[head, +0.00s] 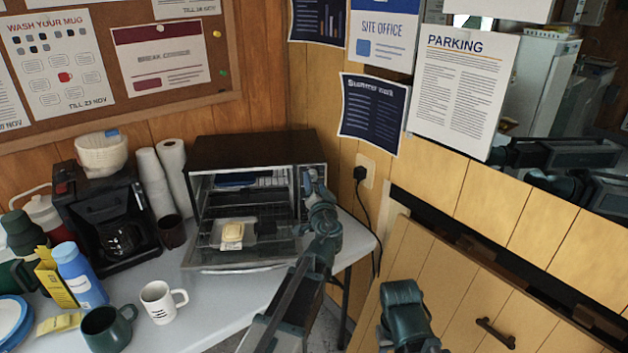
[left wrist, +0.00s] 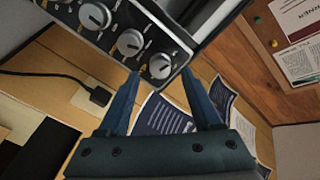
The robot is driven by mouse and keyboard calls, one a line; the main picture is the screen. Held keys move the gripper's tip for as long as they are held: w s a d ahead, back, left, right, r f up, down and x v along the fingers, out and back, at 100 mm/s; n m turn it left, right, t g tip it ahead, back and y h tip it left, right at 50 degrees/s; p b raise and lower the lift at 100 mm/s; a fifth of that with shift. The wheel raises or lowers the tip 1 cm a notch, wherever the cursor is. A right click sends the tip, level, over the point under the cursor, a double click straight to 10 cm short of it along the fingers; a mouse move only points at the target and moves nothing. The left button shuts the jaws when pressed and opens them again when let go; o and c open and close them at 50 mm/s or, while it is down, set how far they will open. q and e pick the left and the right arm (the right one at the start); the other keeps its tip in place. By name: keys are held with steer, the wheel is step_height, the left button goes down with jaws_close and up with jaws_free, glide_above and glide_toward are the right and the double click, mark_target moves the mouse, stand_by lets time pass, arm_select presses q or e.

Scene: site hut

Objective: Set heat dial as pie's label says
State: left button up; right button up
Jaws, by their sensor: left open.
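The dark toaster oven (head: 250,150) stands in the corner with its glass door lowered. A small yellow and white item (head: 232,233), perhaps the pie, lies at the opening; no label is readable. My left gripper (head: 312,180) is at the oven's right-hand control panel and hides most of it. In the left wrist view, the panel carries three silver dials: an end dial (left wrist: 95,17), a middle one (left wrist: 130,42) and another end dial (left wrist: 160,66). The open fingers (left wrist: 160,76) are on either side of that last dial; contact is unclear. Dial markings are too small to read.
A coffee maker (head: 105,215), paper rolls (head: 172,170) and a brown cup (head: 172,232) stand left of the oven. A white mug (head: 161,301) and a green mug (head: 108,328) are at the front. A cable (head: 368,205) hangs at the wall right of the oven.

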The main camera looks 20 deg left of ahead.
mark_target(314, 178)
arm_select(q)
steer(key=shift+x, duration=1.55)
jaws_close()
